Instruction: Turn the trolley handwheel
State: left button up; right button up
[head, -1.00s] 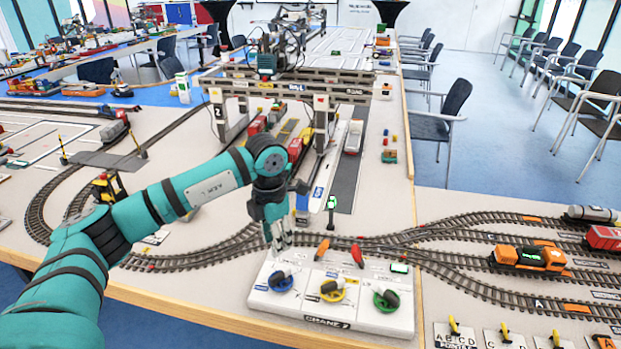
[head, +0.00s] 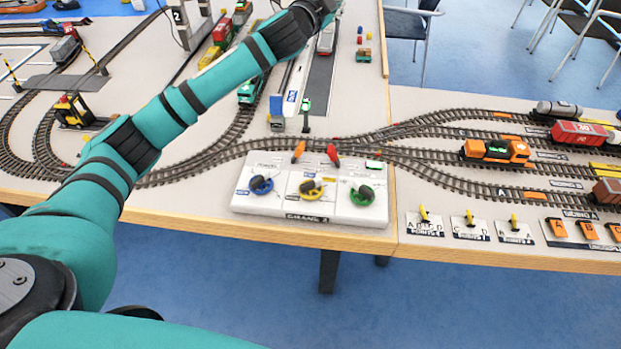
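A white crane control box (head: 240,201) stands at the table's front edge. It carries three handwheels with dark knobs: blue (head: 262,186) at left, yellow (head: 311,189) in the middle and green (head: 361,194) at right. Their labels are too small to read surely, so I cannot tell which is the trolley handwheel. An orange lever (head: 298,151) and a red lever (head: 333,154) stand at the back of the box. My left arm reaches up past the top edge, and its gripper is out of view. My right gripper is not in view. Nothing touches the handwheels.
Model tracks (head: 430,160) run behind the box and spread right, with an orange locomotive (head: 497,150) and a red wagon (head: 579,134). Small yellow levers (head: 424,213) stand right of the box. A yellow forklift (head: 74,111) is at left. The space above the box is clear.

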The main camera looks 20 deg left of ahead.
pick_arm(q)
notch_tip(320, 180, down, 6)
jog(key=n+g+y, duration=0.2)
jog(key=n+g, duration=0.1)
jog(key=g, duration=1.5)
send_near(311, 182)
jog(key=shift+h, duration=0.4)
jog(key=f, duration=0.3)
jog(key=f+p, duration=0.1)
jog(key=f, duration=0.5)
jog(key=shift+s+a+f+p, duration=0.15)
jog(key=shift+a+f+p, duration=0.15)
jog(key=shift+a+p, duration=0.1)
jog(key=shift+c, duration=0.3)
grip_shut()
